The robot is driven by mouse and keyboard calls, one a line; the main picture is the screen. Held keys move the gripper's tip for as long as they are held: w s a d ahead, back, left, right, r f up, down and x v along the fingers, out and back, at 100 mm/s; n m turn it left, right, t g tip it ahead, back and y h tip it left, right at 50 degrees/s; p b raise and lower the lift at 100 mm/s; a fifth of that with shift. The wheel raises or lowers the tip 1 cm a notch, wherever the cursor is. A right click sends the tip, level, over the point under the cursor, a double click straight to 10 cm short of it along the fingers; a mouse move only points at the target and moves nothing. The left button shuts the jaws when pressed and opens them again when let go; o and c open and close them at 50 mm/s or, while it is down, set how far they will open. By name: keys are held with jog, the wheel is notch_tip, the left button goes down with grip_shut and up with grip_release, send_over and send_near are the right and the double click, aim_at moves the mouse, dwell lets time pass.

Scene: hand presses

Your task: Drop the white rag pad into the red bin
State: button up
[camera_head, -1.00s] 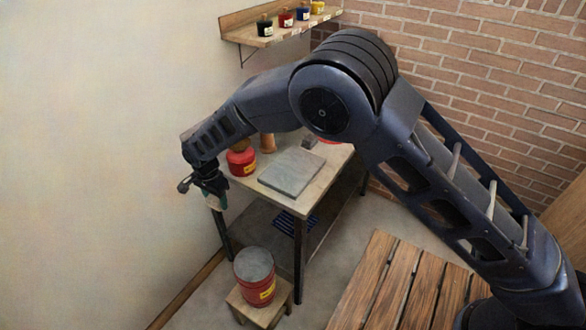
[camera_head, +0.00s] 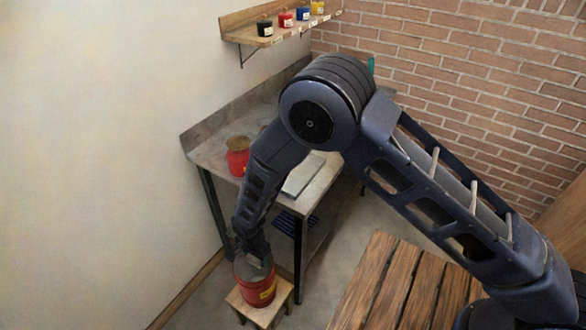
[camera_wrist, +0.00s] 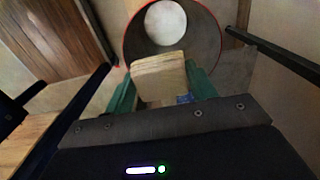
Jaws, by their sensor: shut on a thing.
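The red bin (camera_head: 257,292) stands on a small wooden stool below the workbench in the head view. In the wrist view its round mouth (camera_wrist: 130,40) shows, with a bright round patch inside. My gripper (camera_wrist: 162,80) has green fingers and is shut on a pale, tan-looking pad (camera_wrist: 160,72), which I take for the white rag pad. The pad overlaps the near part of the bin's mouth in the wrist view; how high it is above the rim I cannot tell. In the head view my wrist is right over the bin, and the fingers are mostly hidden.
The workbench (camera_head: 213,156) stands just behind the bin, with a red can (camera_head: 237,160) and a grey plate (camera_head: 303,175) on it. A wall shelf (camera_head: 262,38) holds several small coloured pots. The stool (camera_head: 268,314) is small. A slatted wooden surface (camera_head: 400,290) is at right.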

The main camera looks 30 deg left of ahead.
jog(key=shift+f, duration=2.35)
jog(key=o, duration=1)
jog(key=shift+o, duration=0.2)
notch_tip(320, 180, up, 11)
jog(key=shift+f, duration=0.1)
